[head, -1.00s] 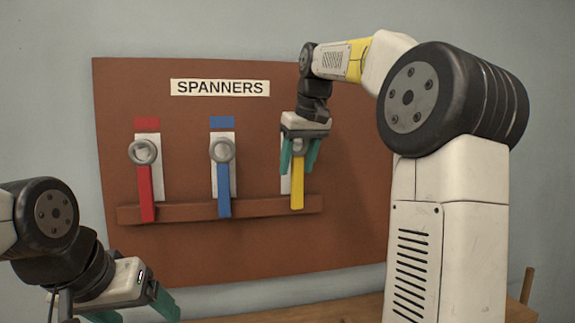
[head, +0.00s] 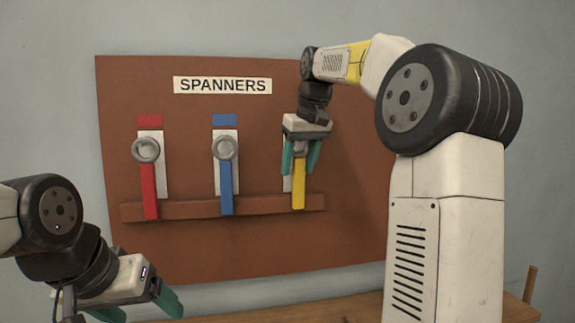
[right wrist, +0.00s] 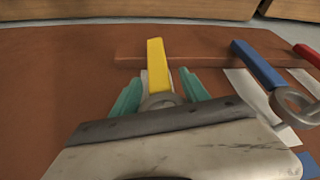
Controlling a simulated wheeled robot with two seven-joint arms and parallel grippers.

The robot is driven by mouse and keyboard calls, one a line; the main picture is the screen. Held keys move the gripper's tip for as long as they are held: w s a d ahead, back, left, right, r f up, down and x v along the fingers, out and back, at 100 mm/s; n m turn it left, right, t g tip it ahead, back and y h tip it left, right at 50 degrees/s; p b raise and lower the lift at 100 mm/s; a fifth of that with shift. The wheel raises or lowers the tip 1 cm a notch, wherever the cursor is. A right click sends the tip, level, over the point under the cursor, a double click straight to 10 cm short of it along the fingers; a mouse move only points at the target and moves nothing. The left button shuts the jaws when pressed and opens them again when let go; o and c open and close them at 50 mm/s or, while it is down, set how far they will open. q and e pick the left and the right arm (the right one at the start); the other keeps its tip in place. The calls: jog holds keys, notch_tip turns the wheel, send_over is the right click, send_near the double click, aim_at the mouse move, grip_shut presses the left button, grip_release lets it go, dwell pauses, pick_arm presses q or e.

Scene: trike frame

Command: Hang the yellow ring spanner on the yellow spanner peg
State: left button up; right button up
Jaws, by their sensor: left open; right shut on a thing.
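The yellow ring spanner (head: 298,194) hangs upright, ring up, in front of the third place on the board. Its lower end overlaps the brown ledge in the head view. My right gripper (head: 300,160) comes from above with its teal fingers on either side of the spanner's ring end, shut on it. The right wrist view shows the spanner's yellow handle (right wrist: 158,66) reaching out between the fingers. The yellow peg is hidden behind the gripper and ring, so I cannot tell whether the ring is around it. My left gripper (head: 138,308) is open and empty at the lower left.
The red spanner (head: 149,190) and blue spanner (head: 226,188) hang on the brown board (head: 180,245), left of the yellow one. A wooden surface (head: 350,308) lies below the board.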

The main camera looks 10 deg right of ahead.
jog(key=o, duration=1.7)
jog(key=v, duration=0.7)
jog(key=shift+r, duration=0.25)
jog(key=shift+s+r, duration=0.1)
jog(key=shift+s, duration=0.15)
jog(key=s+a+f+m, duration=0.1)
jog(key=s+f, duration=0.6)
jog(key=f, duration=0.1)
jog(key=s+a+f+m+t, duration=0.1)
jog(key=s+f, duration=0.7)
jog(key=s+a+f, duration=0.1)
jog(key=s+f, duration=0.7)
jog(key=f, duration=0.1)
jog(key=shift+s+f+m+t+y, duration=0.1)
jog(key=shift+s+m+t+y, duration=0.15)
jog(key=shift+m+t+y, duration=0.15)
